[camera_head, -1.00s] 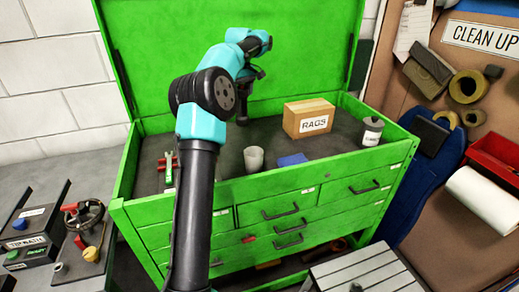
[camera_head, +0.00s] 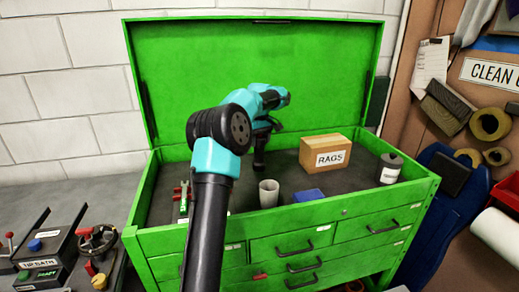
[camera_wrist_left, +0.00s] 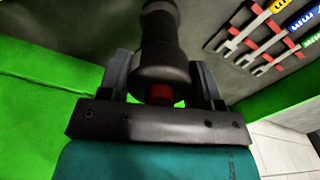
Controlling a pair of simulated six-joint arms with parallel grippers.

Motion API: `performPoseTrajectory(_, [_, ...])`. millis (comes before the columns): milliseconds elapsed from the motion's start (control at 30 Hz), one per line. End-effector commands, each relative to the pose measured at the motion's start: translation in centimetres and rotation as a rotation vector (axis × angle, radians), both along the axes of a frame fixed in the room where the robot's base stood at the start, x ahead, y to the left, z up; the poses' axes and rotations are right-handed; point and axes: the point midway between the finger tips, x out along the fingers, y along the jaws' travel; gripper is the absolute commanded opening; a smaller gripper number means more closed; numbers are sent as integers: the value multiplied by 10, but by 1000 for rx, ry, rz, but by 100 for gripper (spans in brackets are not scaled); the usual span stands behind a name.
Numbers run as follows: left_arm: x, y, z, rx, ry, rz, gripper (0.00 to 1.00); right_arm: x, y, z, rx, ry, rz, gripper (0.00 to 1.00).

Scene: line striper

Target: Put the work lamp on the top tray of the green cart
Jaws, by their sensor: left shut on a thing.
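The work lamp (camera_wrist_left: 160,40) is a dark, round-bodied thing with a red part low between the fingers in the left wrist view. My left gripper (camera_head: 264,126) is shut on it, over the back part of the top tray (camera_head: 350,182) of the green cart (camera_head: 210,262). In the head view the dark lower end hangs behind the pale cup, close to the tray floor. I cannot tell whether it touches the floor. My right gripper is in neither view.
The raised green lid (camera_head: 200,80) stands behind. The left wrist view shows several wrenches (camera_wrist_left: 265,40).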

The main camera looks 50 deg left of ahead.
Motion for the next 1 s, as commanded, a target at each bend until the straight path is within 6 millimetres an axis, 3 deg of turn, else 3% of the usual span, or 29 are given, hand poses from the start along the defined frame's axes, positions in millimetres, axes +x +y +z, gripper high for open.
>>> performPoseTrajectory(333, [0,0,-34,0,1,0,9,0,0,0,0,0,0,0])
performPoseTrajectory(767, [0,0,-40,0,0,0,9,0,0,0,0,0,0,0])
performPoseTrajectory(800, [0,0,-40,0,0,0,61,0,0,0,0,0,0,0])
performPoseTrajectory(1000, [0,0,-40,0,0,0,80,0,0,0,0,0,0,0])
